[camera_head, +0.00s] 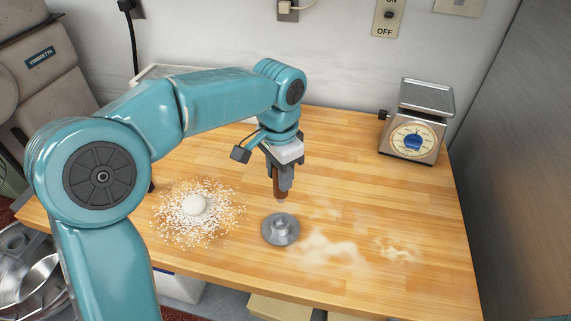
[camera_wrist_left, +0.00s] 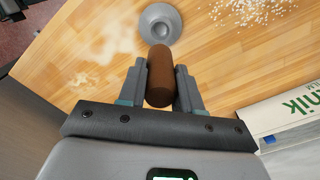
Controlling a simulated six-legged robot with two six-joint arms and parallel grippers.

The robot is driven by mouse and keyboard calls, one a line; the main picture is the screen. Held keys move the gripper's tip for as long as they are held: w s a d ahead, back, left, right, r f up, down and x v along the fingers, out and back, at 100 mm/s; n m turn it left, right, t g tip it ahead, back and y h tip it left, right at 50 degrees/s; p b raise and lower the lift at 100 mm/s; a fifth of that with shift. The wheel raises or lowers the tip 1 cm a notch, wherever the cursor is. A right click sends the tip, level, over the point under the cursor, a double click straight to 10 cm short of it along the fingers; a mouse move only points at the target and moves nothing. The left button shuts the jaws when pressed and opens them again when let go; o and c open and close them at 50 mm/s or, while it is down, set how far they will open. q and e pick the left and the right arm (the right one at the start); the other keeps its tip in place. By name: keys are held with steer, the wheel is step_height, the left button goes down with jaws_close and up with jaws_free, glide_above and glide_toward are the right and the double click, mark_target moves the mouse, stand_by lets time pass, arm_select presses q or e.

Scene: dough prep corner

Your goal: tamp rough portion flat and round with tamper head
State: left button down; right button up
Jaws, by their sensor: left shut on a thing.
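My left gripper (camera_head: 279,176) is shut on a brown cylindrical handle (camera_head: 279,187), which hangs upright over the table. The handle also shows between the two fingers in the left wrist view (camera_wrist_left: 160,76). A grey metal tamper head (camera_head: 281,236), a round disc with a raised middle, lies on the wood just below the handle. In the head view a gap shows between the handle's lower end and the disc; the tamper head also shows in the wrist view (camera_wrist_left: 159,28). My right gripper is out of view.
The wooden table (camera_head: 410,215) has pale flour smears (camera_head: 330,250) right of the disc. A kitchen scale (camera_head: 412,135) stands at the back right. A white box with green lettering (camera_wrist_left: 290,122) lies at the right in the wrist view. The table's right side is mostly free.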

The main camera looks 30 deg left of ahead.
mark_target(279, 194)
arm_select(q)
steer(key=shift+a, duration=0.3)
steer(key=shift+d+r, duration=0.1)
steer(key=shift+d, duration=0.15)
steer(key=shift+a+f, duration=0.15)
steer(key=shift+f, duration=0.1)
steer(key=shift+s+f+b, duration=0.15)
steer(key=shift+f+b, duration=0.35)
steer(key=shift+f, duration=0.15)
step_height(279, 194, down, 4)
steer(key=b, duration=0.2)
steer(key=shift+r+b, duration=0.15)
steer(key=shift+b, duration=0.2)
steer(key=shift+f+b, duration=0.55)
steer(key=shift+f, duration=0.25)
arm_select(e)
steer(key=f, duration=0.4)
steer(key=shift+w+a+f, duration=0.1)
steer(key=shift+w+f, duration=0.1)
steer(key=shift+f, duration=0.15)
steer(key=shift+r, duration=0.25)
